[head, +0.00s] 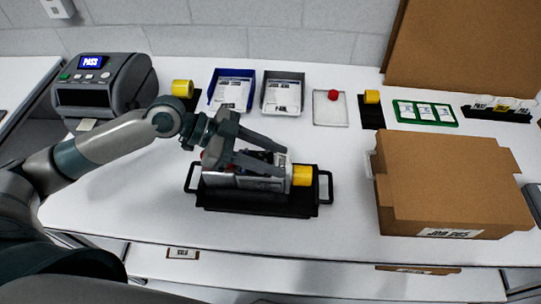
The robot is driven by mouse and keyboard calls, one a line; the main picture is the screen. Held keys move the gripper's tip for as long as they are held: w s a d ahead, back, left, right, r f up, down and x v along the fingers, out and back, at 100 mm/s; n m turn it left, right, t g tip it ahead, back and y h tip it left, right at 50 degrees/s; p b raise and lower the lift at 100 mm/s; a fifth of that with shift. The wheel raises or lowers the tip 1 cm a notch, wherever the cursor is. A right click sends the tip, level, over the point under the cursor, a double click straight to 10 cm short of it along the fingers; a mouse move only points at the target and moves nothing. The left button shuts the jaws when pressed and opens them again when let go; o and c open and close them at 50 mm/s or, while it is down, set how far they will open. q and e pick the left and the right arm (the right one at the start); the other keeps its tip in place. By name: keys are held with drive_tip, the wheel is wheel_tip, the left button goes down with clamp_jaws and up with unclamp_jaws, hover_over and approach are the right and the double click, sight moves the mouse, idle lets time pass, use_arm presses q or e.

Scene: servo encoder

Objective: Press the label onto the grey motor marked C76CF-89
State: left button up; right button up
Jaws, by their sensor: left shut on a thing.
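The grey motor (222,181) with a yellow end (302,175) lies on a black tray (262,204) with a handle at each end. My left gripper (284,162) reaches over it from the left, its two fingers astride the motor's body and shut on it. A dark part shows between the fingers. The gripper hides much of the motor's top, and no C76CF-89 marking can be read. A small pale slip (87,125) shows at the front of the grey label printer (104,85), whose screen reads PASS. I cannot tell whether it is the label. My right gripper is not in view.
Behind the tray stand a blue bin (231,74) and a grey bin (283,76) holding labelled pieces, a clear plate with a red knob (332,95) and a green-framed card (425,113). A cardboard box (450,175) stands at right. White table is clear left of the tray.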

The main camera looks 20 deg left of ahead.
use_arm(q)
drive_tip(key=shift+s+f, duration=0.1)
drive_tip(key=shift+f, duration=0.4)
drive_tip(key=o, duration=1.1)
drive_tip(key=shift+f, duration=0.15)
drive_tip(key=shift+a, duration=0.2)
drive_tip(key=shift+v, duration=0.9)
drive_tip(key=shift+a+r, duration=0.25)
drive_tip(key=shift+r, duration=0.2)
drive_tip(key=shift+b+v, duration=0.3)
drive_tip(key=shift+v, duration=0.9)
drive_tip(key=shift+r, duration=0.15)
